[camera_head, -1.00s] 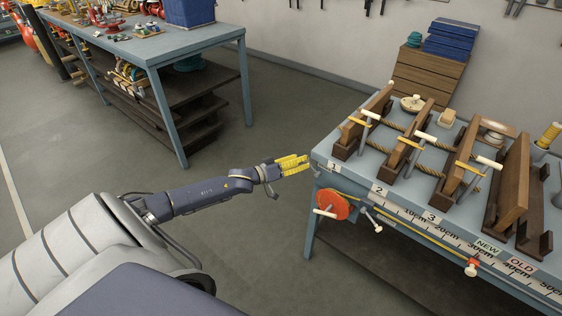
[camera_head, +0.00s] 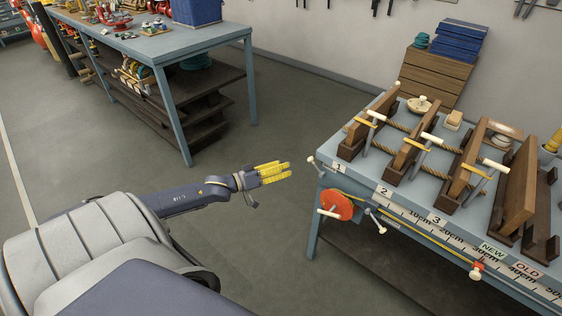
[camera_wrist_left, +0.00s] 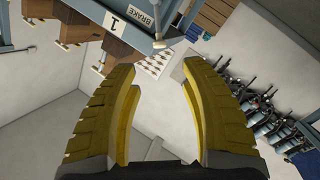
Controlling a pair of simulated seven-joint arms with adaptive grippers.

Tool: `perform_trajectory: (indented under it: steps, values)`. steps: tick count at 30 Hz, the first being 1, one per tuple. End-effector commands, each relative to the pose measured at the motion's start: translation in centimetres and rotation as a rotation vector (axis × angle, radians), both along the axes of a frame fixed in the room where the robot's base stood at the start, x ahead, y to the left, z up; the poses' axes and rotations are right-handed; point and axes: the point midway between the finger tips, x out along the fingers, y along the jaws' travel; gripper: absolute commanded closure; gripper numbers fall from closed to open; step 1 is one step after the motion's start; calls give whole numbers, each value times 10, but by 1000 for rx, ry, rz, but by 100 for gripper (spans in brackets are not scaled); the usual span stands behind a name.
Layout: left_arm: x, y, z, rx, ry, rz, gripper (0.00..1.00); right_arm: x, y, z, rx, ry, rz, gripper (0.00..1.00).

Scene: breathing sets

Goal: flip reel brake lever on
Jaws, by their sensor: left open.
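The red-orange reel (camera_head: 336,204) with a pale handle hangs on the front of the right bench near its left corner. A small lever with a white knob (camera_head: 312,160) sticks out at that corner beside the label 1. A second white-ended lever (camera_head: 377,222) is right of the reel. In the left wrist view a BRAKE label (camera_wrist_left: 146,18) shows at the bench edge, with a white-tipped lever (camera_wrist_left: 158,42) below it. My left gripper (camera_head: 288,171) has yellow fingers, is open and empty, and is left of the bench corner, apart from the levers. My right gripper is out of view.
The right bench (camera_head: 350,176) bears wooden frames with ropes and yellow-and-white handles. A yellow line runs along its front to a red clip (camera_head: 477,270). Another bench (camera_head: 150,52) stands at back left. Open floor (camera_head: 265,120) lies between the benches.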

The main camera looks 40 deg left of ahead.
Motion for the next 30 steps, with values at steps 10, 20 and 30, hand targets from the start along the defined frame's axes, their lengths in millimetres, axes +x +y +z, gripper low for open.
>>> perform_trajectory:
  steps: [10, 20, 30]
  values:
    - [1, 0, 1, 0, -2, 0, 60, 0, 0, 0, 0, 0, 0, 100]
    - [40, -14, -3, -382, 29, 89, 98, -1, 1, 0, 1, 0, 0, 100]
    - [62, 2, -40, -1247, 221, 227, 100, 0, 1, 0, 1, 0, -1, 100]
